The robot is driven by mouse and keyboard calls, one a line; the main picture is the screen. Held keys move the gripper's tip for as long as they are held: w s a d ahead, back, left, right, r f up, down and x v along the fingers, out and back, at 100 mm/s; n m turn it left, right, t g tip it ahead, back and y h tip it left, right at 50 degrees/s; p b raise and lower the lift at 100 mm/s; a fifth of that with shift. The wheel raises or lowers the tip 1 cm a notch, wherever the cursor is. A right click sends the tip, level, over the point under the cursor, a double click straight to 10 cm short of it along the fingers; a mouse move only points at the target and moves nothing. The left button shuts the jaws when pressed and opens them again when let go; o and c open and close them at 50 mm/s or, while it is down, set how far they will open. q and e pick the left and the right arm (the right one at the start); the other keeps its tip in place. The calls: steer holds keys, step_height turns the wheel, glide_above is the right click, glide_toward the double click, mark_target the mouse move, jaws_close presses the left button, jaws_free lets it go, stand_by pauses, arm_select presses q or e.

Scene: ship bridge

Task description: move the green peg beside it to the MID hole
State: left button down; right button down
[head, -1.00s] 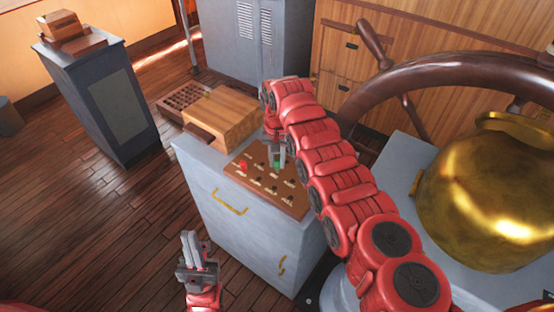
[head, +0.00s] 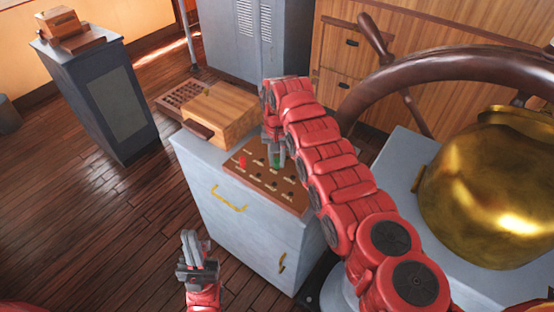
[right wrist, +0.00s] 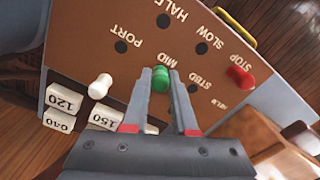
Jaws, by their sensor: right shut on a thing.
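The green peg (right wrist: 160,82) is between the fingertips of my right gripper (right wrist: 161,88), which is shut on it. In the right wrist view the peg is by the MID label, in line between the PORT hole (right wrist: 121,47) and the STBD hole (right wrist: 192,88). The peg and fingers hide the MID hole, so I cannot tell whether the peg is in it or just above. In the head view the right gripper (head: 277,156) points down over the brown peg board (head: 265,180). My left gripper (head: 192,244) is apart from the board, low in the picture; its jaw gap is unclear.
A red peg (right wrist: 240,77) stands by the STOP label. A white peg (right wrist: 101,87) and several numbered white blocks (right wrist: 65,99) are at the board's other side. A wooden box (head: 222,113) sits behind the board on the grey cabinet (head: 235,225). The ship's wheel (head: 450,75) and brass binnacle (head: 485,190) stand right.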

steer(key=c, duration=0.6)
jaws_free()
steer(key=shift+c, duration=0.2)
steer(key=shift+r+p, duration=0.45)
steer(key=shift+r, duration=3.1)
